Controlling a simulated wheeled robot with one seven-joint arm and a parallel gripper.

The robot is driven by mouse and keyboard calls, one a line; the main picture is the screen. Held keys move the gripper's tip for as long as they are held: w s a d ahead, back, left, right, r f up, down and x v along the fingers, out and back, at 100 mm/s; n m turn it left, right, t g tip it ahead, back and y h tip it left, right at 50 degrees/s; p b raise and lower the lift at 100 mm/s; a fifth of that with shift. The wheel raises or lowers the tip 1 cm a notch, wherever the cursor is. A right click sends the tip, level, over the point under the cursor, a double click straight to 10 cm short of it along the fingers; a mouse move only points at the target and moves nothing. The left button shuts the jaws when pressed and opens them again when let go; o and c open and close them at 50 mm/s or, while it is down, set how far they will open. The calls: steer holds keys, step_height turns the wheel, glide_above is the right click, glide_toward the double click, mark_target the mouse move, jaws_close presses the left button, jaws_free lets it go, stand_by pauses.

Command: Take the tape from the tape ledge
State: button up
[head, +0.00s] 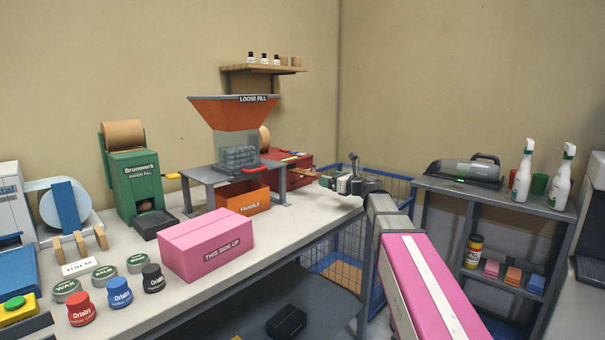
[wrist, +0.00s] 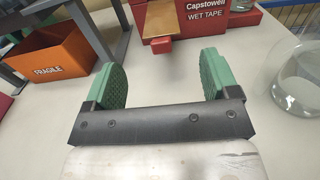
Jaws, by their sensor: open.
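A red wet tape dispenser (head: 303,166) stands at the back of the table, and its labelled front shows at the top of the wrist view (wrist: 218,18). A flat brown strip (wrist: 160,18), which looks like the tape on its ledge, juts from the dispenser toward me; its far end is cut off by the picture's edge. A small red block (wrist: 161,46) sits at the strip's near end. My gripper (wrist: 162,78) is open and empty, its green fingers spread wide. The strip lies ahead of the gap, apart from both fingers. In the head view my gripper (head: 327,181) is right of the dispenser.
An orange FRAGILE box (wrist: 52,60) under a grey stand is left of my gripper. A clear round vessel (wrist: 298,85) stands close on its right. A pink box (head: 207,245) sits nearer on the table. A blue wire cage (head: 345,245) is beyond the table's right edge.

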mark_target(315, 174)
steer(key=x, duration=0.8)
steer(key=shift+w, duration=0.15)
steer(key=c, duration=1)
